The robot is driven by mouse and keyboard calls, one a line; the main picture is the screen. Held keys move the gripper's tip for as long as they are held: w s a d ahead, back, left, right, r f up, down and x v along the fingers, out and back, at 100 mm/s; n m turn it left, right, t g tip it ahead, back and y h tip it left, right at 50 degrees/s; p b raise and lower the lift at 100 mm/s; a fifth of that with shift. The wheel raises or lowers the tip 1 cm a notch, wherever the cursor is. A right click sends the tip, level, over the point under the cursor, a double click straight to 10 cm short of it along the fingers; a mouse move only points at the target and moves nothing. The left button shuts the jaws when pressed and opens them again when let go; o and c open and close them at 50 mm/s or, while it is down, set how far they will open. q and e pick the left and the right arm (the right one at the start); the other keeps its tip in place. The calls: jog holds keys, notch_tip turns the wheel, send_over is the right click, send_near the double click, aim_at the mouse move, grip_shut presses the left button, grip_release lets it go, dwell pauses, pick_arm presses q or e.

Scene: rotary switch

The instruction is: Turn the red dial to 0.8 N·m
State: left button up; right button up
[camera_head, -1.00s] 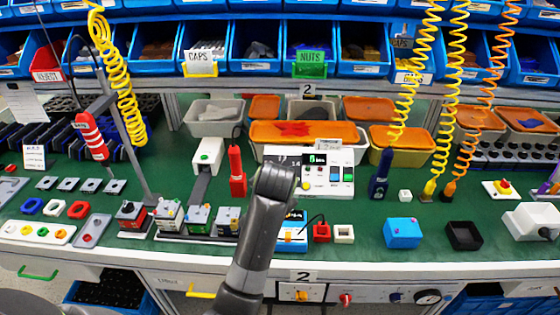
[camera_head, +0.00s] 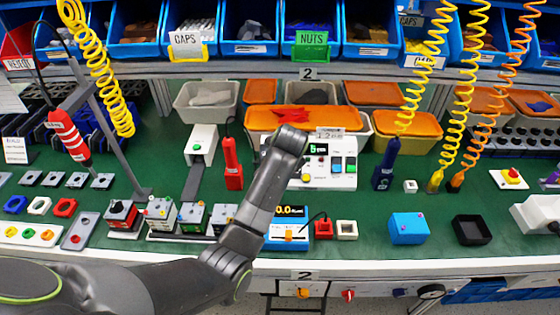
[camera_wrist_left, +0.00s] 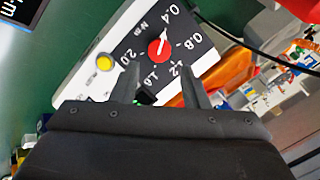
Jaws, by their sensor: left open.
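The red dial (camera_wrist_left: 159,50) is in the left wrist view, on a black face marked 0.4, 0.8, 1.2, 1.6 and 2.0 N·m. A light pointer mark on the dial seems to lean toward 0.4, but it is small. My left gripper (camera_wrist_left: 157,70) is open, its two fingers apart and pointing at the face on either side below the dial. The dial stands between the finger lines, not visibly gripped. In the head view my left arm hides the dial and the fingers. My right gripper is not in view.
A yellow button (camera_wrist_left: 105,62) sits beside the dial on the same white panel.

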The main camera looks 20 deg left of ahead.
pick_arm(q)
jog(key=x, duration=0.6)
jog(key=shift+w+a+f, duration=0.1)
jog(key=shift+w+f, duration=0.05)
jog(key=shift+f, duration=0.15)
jog(key=shift+w+f, duration=0.2)
jog(key=shift+f, duration=0.05)
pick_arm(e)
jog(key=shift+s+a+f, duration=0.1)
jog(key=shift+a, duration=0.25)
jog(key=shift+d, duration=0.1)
pick_arm(q)
jog(key=shift+c, duration=0.4)
